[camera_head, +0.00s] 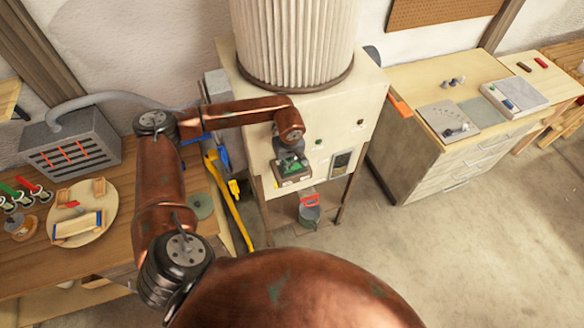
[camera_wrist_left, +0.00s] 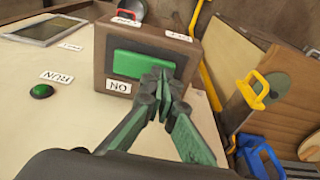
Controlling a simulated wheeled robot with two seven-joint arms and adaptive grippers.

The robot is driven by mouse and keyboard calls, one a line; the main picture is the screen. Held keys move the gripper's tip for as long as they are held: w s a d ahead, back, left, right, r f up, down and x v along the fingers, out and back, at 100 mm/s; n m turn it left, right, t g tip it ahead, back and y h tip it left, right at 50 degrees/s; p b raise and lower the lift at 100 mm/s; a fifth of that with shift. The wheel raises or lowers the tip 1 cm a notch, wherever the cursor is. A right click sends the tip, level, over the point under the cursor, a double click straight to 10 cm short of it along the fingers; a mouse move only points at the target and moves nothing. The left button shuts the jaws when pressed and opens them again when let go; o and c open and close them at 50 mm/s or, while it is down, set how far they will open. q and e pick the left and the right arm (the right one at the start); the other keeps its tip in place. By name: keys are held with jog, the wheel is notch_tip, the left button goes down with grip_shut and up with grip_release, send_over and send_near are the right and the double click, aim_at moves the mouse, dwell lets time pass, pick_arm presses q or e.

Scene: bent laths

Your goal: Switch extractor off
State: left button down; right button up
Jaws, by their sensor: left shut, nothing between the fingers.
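The extractor is a cream cabinet (camera_head: 345,105) with a pale ribbed drum (camera_head: 296,40) on top. A brown switch box (camera_wrist_left: 183,50) on its front carries a green rocker (camera_wrist_left: 138,64). A green lamp (camera_wrist_left: 41,91) marked RUN is beside the box. My left gripper (camera_wrist_left: 165,90) is shut and empty, its tips at the rocker's edge; I cannot tell whether they touch. In the head view it (camera_head: 288,160) partly hides the switch box. My right gripper is not in view.
A workbench (camera_head: 30,282) at left holds a grey vent box (camera_head: 72,145) and a round board (camera_head: 82,212) with wooden parts. A yellow bar (camera_head: 232,212) stands beside the cabinet. A bucket (camera_head: 309,213) is below it. Drawers (camera_head: 447,172) stand at right; the floor in front is clear.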

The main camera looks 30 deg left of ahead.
pick_arm(q)
jog(key=shift+r+p, duration=1.25)
jog(key=shift+r, duration=2.25)
